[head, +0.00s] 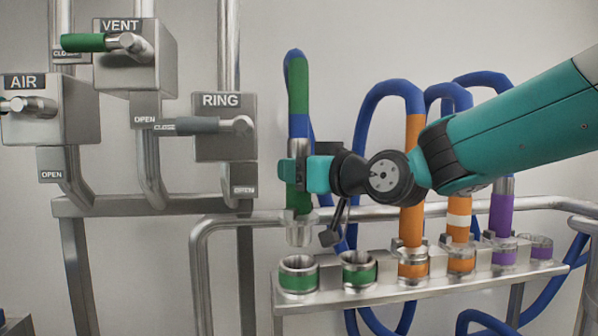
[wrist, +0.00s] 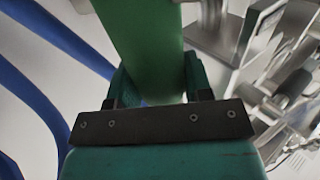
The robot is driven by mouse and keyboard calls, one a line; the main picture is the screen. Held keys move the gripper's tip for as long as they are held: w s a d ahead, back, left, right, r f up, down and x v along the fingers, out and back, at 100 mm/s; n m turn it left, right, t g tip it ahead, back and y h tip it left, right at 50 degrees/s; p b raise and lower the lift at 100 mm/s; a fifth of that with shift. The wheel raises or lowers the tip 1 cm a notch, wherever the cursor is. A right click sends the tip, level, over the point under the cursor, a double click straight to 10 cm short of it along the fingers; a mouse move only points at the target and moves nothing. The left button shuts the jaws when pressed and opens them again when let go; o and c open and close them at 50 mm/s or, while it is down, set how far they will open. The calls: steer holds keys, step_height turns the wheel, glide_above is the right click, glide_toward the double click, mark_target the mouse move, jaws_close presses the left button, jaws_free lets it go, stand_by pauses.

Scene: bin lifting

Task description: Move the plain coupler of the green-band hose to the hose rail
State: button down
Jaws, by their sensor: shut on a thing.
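The green-band hose (head: 298,85) is blue with a green band and arches down from the upper wall area in the head view. My gripper (head: 296,173) is shut on its lower green part, just above the metal coupler (head: 300,231). The coupler points down, about upright, above the leftmost green-ringed socket (head: 299,281), with a visible gap. In the wrist view the green hose (wrist: 143,40) runs between the jaws of my gripper (wrist: 155,88); the coupler's end is hidden there. The hose rail (head: 330,295) is a metal plate carrying several banded sockets.
A second green-ringed socket (head: 358,271) is empty. Orange-band hoses (head: 413,220) and a purple-band hose (head: 501,215) stand in sockets to the right. A tubular bar (head: 375,214) runs behind. Valve boxes marked AIR, VENT and RING (head: 222,140) are on the left.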

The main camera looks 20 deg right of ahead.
mark_target(308, 216)
steer(key=shift+f+b, duration=1.55)
steer(key=shift+b, duration=0.55)
steer(key=shift+f+b, duration=1.05)
steer(key=shift+b, duration=0.2)
steer(key=shift+f+b, duration=1.25)
steer(key=shift+b, duration=0.6)
steer(key=shift+c, duration=2.3)
jaws_free()
steer(key=shift+f, duration=0.1)
